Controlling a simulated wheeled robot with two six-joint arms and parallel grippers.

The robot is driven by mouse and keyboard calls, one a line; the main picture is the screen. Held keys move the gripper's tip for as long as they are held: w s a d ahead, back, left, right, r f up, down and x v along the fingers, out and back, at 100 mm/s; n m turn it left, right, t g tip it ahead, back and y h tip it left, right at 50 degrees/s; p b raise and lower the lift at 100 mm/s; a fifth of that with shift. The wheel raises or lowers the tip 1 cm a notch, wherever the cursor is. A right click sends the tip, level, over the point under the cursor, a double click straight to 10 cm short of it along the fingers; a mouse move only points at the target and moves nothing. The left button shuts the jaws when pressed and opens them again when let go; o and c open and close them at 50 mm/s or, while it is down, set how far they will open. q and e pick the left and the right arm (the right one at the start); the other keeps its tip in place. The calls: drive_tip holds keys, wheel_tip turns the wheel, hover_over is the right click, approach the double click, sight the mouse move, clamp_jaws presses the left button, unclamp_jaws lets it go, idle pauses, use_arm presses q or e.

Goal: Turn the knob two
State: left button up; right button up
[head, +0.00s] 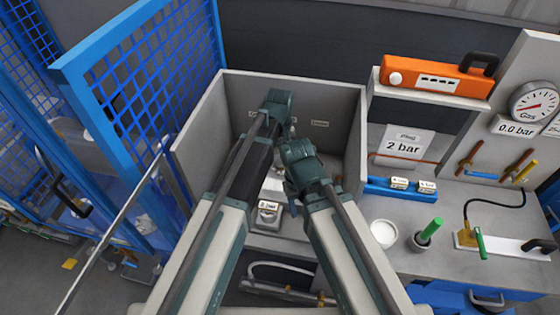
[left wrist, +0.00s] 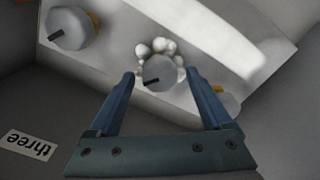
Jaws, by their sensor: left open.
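In the left wrist view a round grey knob (left wrist: 158,73) with a dark pointer mark sits on a pale panel, ringed by several whitish round lumps. My left gripper (left wrist: 161,77) is open, its two blue fingers on either side of this knob; I cannot tell whether they touch it. A second grey knob (left wrist: 70,28) with a dark mark is at the upper left. Part of another round piece (left wrist: 228,101) shows behind the right finger. No label reading "two" shows. In the head view both my arms reach into a grey box, and my arm links hide the knobs and fingertips.
A label reading "three" (left wrist: 28,145) is on the box wall. The grey box (head: 212,125) has walls close around my arms. A blue mesh fence (head: 150,75) stands left. The bench at right carries a white dish (head: 384,233) and a green-handled tool (head: 430,230).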

use_arm(q)
clamp_jaws()
idle(0.5)
drive_tip(key=shift+m, duration=0.3)
drive_tip(key=m, duration=0.9)
drive_tip(key=shift+d, duration=0.1)
drive_tip(key=shift+m, duration=0.3)
